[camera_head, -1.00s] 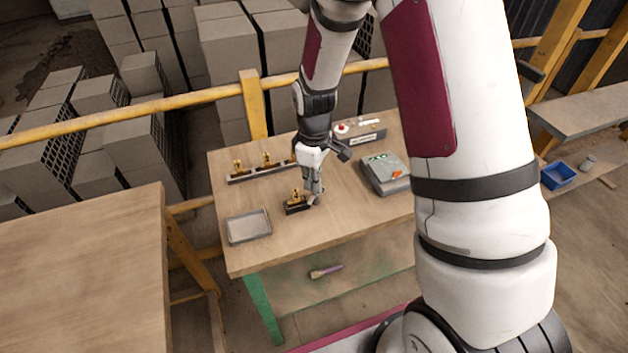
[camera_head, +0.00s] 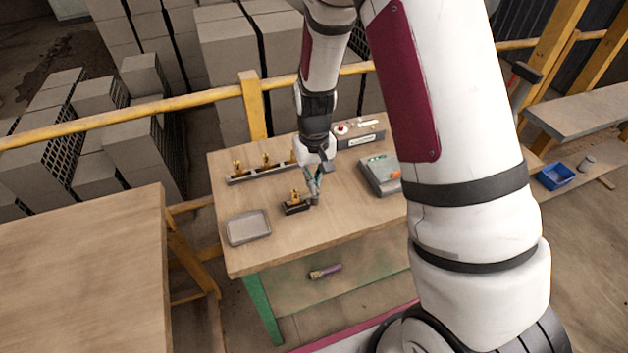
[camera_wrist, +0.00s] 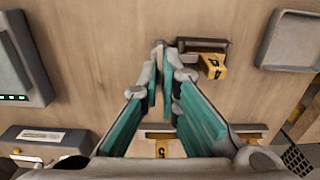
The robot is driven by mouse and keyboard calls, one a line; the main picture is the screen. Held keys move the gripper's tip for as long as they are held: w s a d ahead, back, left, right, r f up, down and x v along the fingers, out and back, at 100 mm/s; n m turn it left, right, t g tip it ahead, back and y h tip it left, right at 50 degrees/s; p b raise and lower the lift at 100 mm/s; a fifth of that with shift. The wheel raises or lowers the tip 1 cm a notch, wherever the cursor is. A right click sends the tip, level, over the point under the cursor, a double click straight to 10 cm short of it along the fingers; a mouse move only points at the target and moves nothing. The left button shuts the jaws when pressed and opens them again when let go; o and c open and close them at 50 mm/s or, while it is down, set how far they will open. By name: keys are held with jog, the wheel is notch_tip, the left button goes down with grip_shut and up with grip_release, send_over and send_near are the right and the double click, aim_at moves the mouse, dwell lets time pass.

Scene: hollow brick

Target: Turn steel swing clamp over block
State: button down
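A small dark fixture (camera_head: 297,208) with a brass-yellow piece on top stands on the wooden table (camera_head: 335,228). In the wrist view the dark fixture (camera_wrist: 203,44) has a yellow tag (camera_wrist: 212,67) with a black number. My gripper (camera_head: 314,198) points down just right of the fixture, low over the table. In the wrist view the fingertips of my gripper (camera_wrist: 165,58) come together left of the fixture, with nothing clearly seen between them. I cannot make out a separate steel swing clamp; the fingertips may hide it.
A rail with several yellow pieces (camera_head: 262,169) lies behind the fixture. A grey tray (camera_head: 248,227) sits at front left. A grey device (camera_head: 380,176) and a control box (camera_head: 358,134) stand to the right and back right. The table front is clear.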

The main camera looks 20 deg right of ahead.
jog(key=shift+m, duration=0.3)
jog(key=c, duration=1.8)
grip_release()
notch_tip(320, 180, up, 12)
